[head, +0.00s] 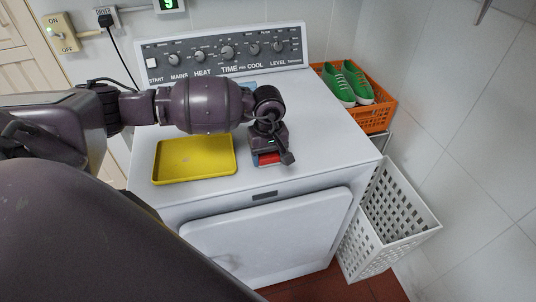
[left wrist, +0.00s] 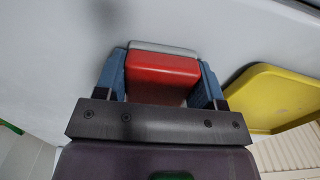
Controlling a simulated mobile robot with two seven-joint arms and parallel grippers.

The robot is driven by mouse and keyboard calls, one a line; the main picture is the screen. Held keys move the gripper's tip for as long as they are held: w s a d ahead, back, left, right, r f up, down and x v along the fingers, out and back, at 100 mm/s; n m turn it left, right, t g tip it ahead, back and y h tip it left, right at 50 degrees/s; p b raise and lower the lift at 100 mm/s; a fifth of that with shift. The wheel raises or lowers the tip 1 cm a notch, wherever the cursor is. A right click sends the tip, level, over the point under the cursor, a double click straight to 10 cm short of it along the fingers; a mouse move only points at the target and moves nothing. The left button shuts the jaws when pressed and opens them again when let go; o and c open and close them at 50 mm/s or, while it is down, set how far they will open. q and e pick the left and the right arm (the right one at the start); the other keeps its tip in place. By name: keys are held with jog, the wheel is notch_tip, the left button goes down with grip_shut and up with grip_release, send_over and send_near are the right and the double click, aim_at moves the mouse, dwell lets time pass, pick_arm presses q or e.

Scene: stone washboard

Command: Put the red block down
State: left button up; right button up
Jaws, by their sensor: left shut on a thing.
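The red block (head: 268,158) is between the fingers of my left gripper (head: 270,158), over the front part of the white dryer's top in the head view. In the left wrist view the red block (left wrist: 162,75) sits between the two blue fingers of my left gripper (left wrist: 161,80), which is shut on it. A grey strip shows along the block's far edge. I cannot tell whether the block touches the dryer top. My right gripper is not in view.
A yellow tray (head: 195,177) lies on the white dryer top (head: 325,130), left of the gripper; the tray also shows in the left wrist view (left wrist: 262,97). An orange crate (head: 377,118) with green shoes (head: 348,84) stands at the right. A white basket (head: 392,215) stands beside the dryer. The top's right part is clear.

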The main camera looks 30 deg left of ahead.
pick_arm(q)
jog(key=o, duration=1)
jog(key=shift+r+p, duration=0.2)
jog(key=shift+p, duration=0.15)
notch_tip(320, 180, up, 12)
jog(key=shift+f+b, duration=0.1)
jog(key=shift+b, duration=0.55)
jog(key=shift+s, duration=0.1)
